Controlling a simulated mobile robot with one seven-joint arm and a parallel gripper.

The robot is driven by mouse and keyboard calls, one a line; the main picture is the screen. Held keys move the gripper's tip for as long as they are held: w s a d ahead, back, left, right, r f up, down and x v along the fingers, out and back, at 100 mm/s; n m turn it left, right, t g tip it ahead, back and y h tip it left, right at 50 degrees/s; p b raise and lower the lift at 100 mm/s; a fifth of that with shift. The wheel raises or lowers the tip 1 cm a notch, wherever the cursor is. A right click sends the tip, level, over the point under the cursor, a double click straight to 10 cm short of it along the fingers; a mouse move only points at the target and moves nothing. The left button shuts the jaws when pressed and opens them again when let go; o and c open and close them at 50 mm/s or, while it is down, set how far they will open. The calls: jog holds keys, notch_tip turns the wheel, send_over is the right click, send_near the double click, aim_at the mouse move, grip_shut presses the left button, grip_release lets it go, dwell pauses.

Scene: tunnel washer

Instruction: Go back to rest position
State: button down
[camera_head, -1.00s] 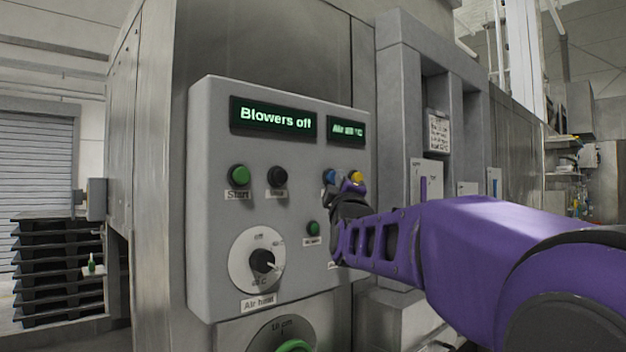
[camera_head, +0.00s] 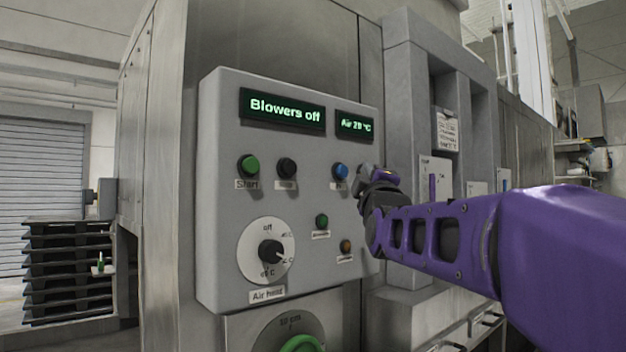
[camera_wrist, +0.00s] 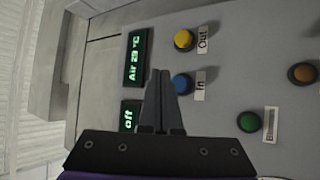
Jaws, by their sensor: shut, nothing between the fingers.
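My gripper (camera_wrist: 158,75) is shut and empty in the wrist view, in front of the grey control panel (camera_wrist: 225,90), with its fingertips beside the blue "In" button (camera_wrist: 182,84). In the head view my gripper (camera_head: 366,178) is at the right edge of the panel (camera_head: 215,215), at the height of the blue button (camera_head: 340,171). My purple arm reaches in from the right. The yellow "Out" button (camera_wrist: 184,40) shows in the wrist view; in the head view my gripper covers its place. I cannot tell the exact gap between fingers and panel.
The Air heat knob (camera_head: 271,251) and green Start button (camera_head: 248,165) are on the panel. Grey framed housings (camera_head: 410,80) stand right of it. Stacked black pallets (camera_head: 65,270) stand far left.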

jog(key=shift+s+d+r+b, duration=0.1)
jog(key=shift+s+d+b, duration=0.3)
jog(key=shift+s, duration=0.45)
jog(key=shift+d, duration=0.1)
jog(key=shift+r, duration=0.1)
